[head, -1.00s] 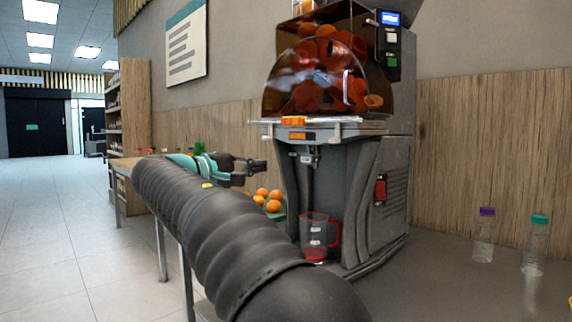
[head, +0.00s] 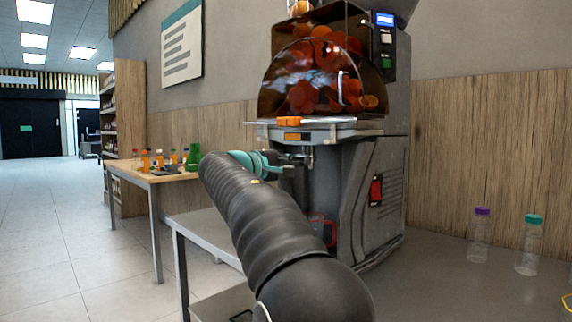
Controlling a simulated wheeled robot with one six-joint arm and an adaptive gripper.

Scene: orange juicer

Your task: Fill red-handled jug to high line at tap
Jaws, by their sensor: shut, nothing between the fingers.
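The red-handled jug (head: 328,231) stands in the bay at the foot of the juicer (head: 360,185). My arm hides most of it, and only its red handle side shows. The tap (head: 308,158) is on the juicer's front, under the orange-marked ledge, above the jug. My gripper (head: 296,166) is in front of the juicer at about tap height, above the jug and apart from it. It is shut and looks empty. The jug's level lines and contents are hidden.
Two clear bottles, one with a purple cap (head: 480,236) and one with a teal cap (head: 530,246), stand on the counter at right. A wooden table (head: 150,178) with small bottles stands at left. The floor at far left is clear.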

